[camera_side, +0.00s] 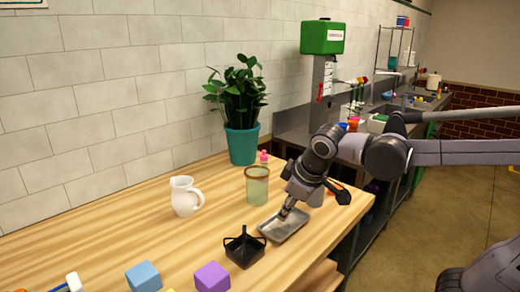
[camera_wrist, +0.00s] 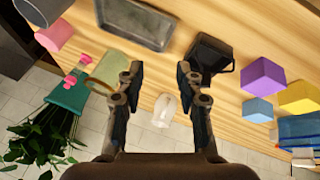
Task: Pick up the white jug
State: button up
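The white jug (camera_side: 183,197) stands upright on the wooden table, left of centre in the side view, its handle toward the right. In the wrist view the jug (camera_wrist: 164,109) shows small and pale beyond the gap between my fingers. My gripper (camera_side: 287,210) is well to the right of the jug in the side view, pointing down near the metal tray. In the wrist view the fingers of my gripper (camera_wrist: 160,72) are spread apart with nothing held between them.
The metal tray (camera_side: 284,229) lies below my gripper. A greenish glass jar (camera_side: 257,188) and a black holder (camera_side: 244,247) stand between my gripper and the jug's side. Blue (camera_side: 143,277) and purple (camera_side: 212,276) blocks sit in front. A teal plant pot (camera_side: 242,146) stands behind.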

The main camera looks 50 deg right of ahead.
jog(key=w+a+r+n+g+h, duration=0.1)
jog(key=w+r+n+h, duration=0.25)
jog(key=w, duration=0.75)
jog(key=n+g+h, duration=0.1)
jog(key=n+h, duration=0.5)
jog(key=h, duration=0.3)
send_near(200, 206)
jog(key=shift+w+d+r+y, duration=0.15)
jog(key=shift+w+r+y, duration=0.1)
jog(key=shift+w+r, duration=0.15)
jog(key=x, duration=0.5)
jog(key=shift+d+f, duration=0.1)
jog(key=shift+d, duration=0.05)
jog(key=shift+s+f+x, duration=0.1)
jog(key=shift+s+x, duration=0.05)
jog(key=shift+x, duration=1.2)
jog(key=shift+s+f+x, duration=0.15)
jog(key=shift+x, duration=1.2)
grip_shut()
